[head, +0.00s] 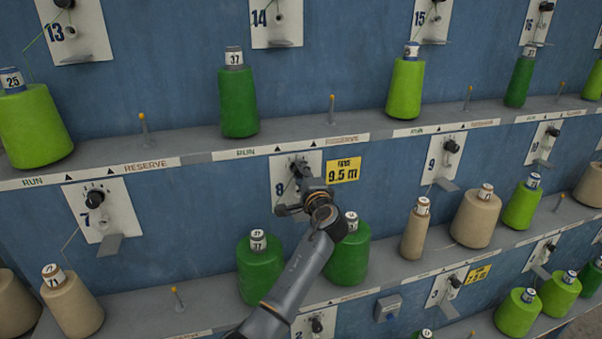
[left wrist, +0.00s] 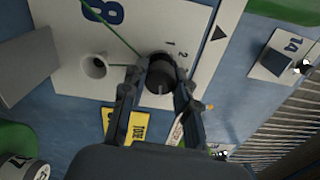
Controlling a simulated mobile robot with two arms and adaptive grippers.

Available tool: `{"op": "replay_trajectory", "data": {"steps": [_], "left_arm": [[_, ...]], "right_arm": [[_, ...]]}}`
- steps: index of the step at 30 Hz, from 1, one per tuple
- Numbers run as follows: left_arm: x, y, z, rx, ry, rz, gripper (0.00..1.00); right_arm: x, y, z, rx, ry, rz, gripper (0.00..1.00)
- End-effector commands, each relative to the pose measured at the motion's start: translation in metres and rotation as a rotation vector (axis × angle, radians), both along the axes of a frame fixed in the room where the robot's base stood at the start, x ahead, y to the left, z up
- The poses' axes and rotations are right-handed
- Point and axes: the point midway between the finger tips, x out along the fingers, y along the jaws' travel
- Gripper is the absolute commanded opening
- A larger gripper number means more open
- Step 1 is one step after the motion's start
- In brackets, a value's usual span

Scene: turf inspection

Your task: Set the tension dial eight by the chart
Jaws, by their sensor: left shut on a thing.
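The tension dial eight is a black knob on a white plate (head: 279,170) marked 8, in the middle row of the head view; my gripper partly hides it there. In the left wrist view the dial eight (left wrist: 160,74) sits between the two fingers, with small numbers such as 1 and 2 beside it. My left gripper (head: 302,172) is shut on this knob, one finger on each side, also seen in the left wrist view (left wrist: 160,92). My right gripper is not in view.
Dark green cones (head: 259,268) stand on the shelf below, close to my left forearm. Dial seven (head: 96,197) is to the left and dial nine (head: 451,146) to the right. The upper shelf (head: 190,150) juts out just above plate eight.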

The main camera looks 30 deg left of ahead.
Motion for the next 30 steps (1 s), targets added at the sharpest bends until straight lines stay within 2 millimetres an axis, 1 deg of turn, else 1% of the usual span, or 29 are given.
{"op": "replay_trajectory", "data": {"steps": [3,4,5,6,7,15,19,23,30], "left_arm": [[0.000,0.002,0.002,0.004,-0.002,0.003,0.00],[0.000,0.002,0.002,0.004,-0.002,0.003,0.35],[0.000,0.001,0.002,0.004,-0.002,0.003,0.42],[0.000,0.001,0.002,0.003,-0.001,0.002,0.50],[0.000,0.001,0.002,0.003,-0.001,0.002,0.53],[0.000,0.000,0.001,0.001,-0.001,0.001,0.53],[-0.005,-0.006,0.000,0.000,-0.001,0.000,0.53],[-0.019,-0.023,0.000,-0.001,-0.002,-0.002,0.53],[-0.053,-0.062,-0.001,-0.003,-0.002,-0.001,0.53]], "right_arm": [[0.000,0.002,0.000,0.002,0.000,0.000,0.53],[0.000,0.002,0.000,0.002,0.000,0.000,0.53],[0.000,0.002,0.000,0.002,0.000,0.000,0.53],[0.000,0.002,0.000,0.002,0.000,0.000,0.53],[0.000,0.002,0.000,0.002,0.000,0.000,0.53],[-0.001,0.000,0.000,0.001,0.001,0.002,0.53],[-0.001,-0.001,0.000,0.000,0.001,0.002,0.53],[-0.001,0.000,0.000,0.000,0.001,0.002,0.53],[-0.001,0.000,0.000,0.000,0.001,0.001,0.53]]}}
